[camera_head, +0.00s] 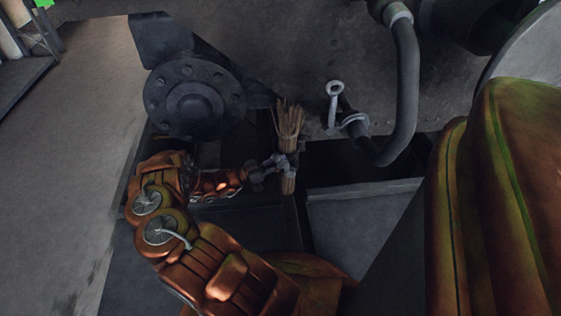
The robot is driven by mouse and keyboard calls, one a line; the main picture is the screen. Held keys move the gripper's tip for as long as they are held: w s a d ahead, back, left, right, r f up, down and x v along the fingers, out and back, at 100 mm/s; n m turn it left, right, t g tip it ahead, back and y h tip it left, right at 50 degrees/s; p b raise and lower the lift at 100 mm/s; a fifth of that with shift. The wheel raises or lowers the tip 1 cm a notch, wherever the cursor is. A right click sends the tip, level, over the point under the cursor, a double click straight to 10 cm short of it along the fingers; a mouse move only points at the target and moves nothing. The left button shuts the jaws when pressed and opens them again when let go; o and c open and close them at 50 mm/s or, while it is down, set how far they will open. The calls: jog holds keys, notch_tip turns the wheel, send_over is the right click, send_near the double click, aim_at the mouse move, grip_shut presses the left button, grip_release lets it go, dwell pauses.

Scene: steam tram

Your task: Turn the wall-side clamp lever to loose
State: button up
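A pale metal lever with a ring-shaped end (334,101) stands by a curved metal clamp piece (353,120), beside the bent pipe. I cannot tell for certain whether this is the wall-side clamp lever. My gripper (282,161) is to the lower left of it, apart from it in the picture. My gripper overlaps the middle of an upright bundle of straw-coloured twigs (289,120), like a small brush, whose lower end shows below the fingers. The fingers are small and dark here, and I cannot tell whether they close on the bundle.
A thick grey bent pipe (406,85) runs down on the right of the lever. A large bolted round flange (194,97) stands to the left of the bundle. A grey box-like panel (362,225) lies below the pipe. Bare floor (75,150) is at the left.

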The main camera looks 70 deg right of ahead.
jog(key=o, duration=0.3)
jog(key=shift+s, duration=0.2)
jog(key=shift+w, duration=0.1)
jog(key=v, duration=1.1)
jog(key=shift+w+a, duration=0.25)
jog(key=shift+w, duration=0.1)
